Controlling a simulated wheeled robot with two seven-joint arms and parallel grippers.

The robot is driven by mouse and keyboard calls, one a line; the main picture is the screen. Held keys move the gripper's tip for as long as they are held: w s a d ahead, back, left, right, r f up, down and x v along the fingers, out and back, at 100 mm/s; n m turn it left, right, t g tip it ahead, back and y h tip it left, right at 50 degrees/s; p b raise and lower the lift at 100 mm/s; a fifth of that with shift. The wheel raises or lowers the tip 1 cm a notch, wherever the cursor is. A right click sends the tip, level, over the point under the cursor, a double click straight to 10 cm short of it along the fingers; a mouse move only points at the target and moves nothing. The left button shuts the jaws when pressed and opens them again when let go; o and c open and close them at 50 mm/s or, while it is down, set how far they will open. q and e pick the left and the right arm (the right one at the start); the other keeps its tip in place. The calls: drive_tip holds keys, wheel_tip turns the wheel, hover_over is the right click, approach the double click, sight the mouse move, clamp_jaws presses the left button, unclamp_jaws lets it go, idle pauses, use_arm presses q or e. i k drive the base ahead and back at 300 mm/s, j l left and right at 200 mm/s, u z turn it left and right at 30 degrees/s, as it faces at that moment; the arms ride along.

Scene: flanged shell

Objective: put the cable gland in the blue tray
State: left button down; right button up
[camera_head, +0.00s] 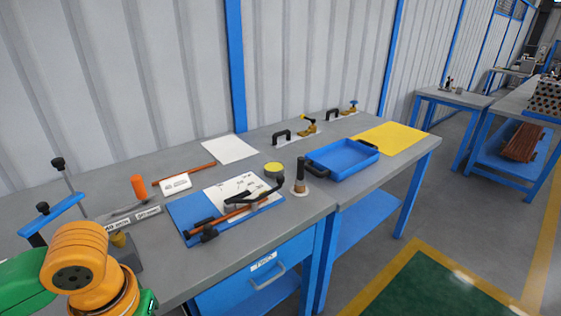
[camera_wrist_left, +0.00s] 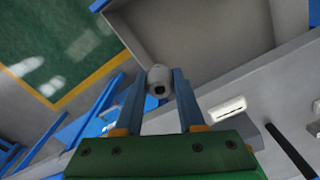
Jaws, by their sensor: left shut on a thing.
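The cable gland (camera_wrist_left: 158,80), a small pale grey ribbed cylinder with a dark opening, is between the two blue fingers of my left gripper (camera_wrist_left: 158,85) in the left wrist view. The fingers are shut on it and hold it at their tips. In the head view my left arm enters at the lower left, and its gripper and the gland are out of frame. The blue tray (camera_head: 346,158) with dark handles sits on the right part of the bench, and its visible inside is empty. My right gripper is not in view.
On the grey bench, a blue board with a white sheet and tools (camera_head: 230,205), a yellow-topped round tin (camera_head: 274,168) and a dark upright post (camera_head: 300,175) stand left of the tray. A yellow sheet (camera_head: 391,138) lies right of it. Toggle clamps (camera_head: 300,133) are behind.

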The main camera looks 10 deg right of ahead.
sight(343, 157)
drive_tip(key=i+l+u, duration=0.1)
drive_tip(key=l, duration=0.35)
drive_tip(key=i+l+u, duration=0.1)
drive_tip(key=i+l, duration=0.15)
drive_tip(key=l, duration=0.2)
drive_tip(key=i+l+u, duration=0.15)
drive_tip(key=l, duration=0.3)
drive_tip(key=i+l+u, duration=0.1)
drive_tip(key=l, duration=0.35)
drive_tip(key=i+l+u, duration=0.1)
drive_tip(key=l, duration=0.4)
drive_tip(key=i+l+u, duration=0.1)
drive_tip(key=l, duration=0.4)
drive_tip(key=i, duration=0.1)
